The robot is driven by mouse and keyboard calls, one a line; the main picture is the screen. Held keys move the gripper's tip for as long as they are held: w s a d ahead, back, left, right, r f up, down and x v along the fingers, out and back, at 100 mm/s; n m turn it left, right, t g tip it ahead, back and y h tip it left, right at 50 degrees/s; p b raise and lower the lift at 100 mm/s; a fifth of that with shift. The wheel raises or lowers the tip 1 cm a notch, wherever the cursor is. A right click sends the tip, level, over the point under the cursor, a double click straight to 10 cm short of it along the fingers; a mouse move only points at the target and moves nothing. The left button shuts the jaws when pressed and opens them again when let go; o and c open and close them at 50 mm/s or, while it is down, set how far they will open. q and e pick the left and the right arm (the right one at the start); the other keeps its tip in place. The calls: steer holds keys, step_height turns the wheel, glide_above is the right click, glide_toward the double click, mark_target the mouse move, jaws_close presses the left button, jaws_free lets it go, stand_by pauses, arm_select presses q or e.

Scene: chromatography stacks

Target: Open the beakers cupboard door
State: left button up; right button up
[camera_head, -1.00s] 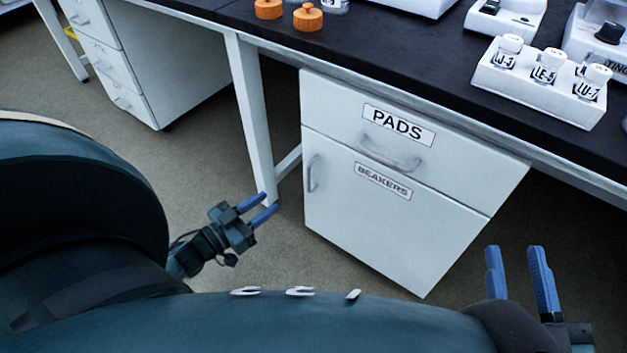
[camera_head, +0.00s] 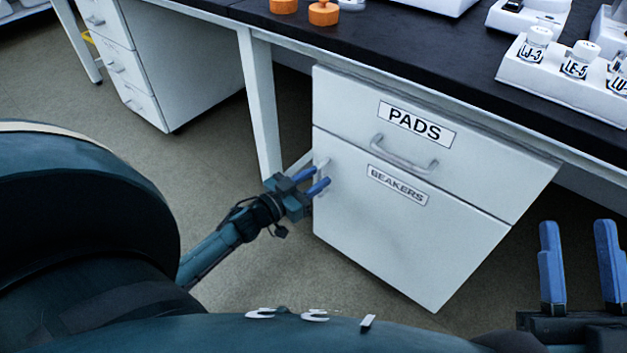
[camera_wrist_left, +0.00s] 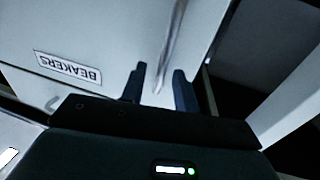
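The beakers cupboard door (camera_head: 400,235) is the lower white front of the cabinet, with a BEAKERS label (camera_head: 398,186). It looks shut. Its upright handle is at the door's left edge, mostly hidden behind my left gripper (camera_head: 318,180) in the head view. In the left wrist view the label (camera_wrist_left: 68,68) appears upside down, and the pale handle (camera_wrist_left: 172,45) runs up from between the two fingertips. My left gripper (camera_wrist_left: 160,80) is open, its fingers apart on either side of the handle's line; contact cannot be told. My right gripper (camera_head: 579,240) is open and empty at lower right.
The PADS drawer (camera_head: 470,145) with its own handle (camera_head: 403,155) is above the door. The dark bench top (camera_head: 420,50) holds a white vial rack (camera_head: 560,85) and orange objects (camera_head: 324,13). A white bench leg (camera_head: 260,110) stands left of the cabinet. Floor shows around it.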

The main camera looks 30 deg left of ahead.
arm_select(q)
steer(key=shift+c, duration=0.4)
jaws_close()
steer(key=shift+s, duration=0.1)
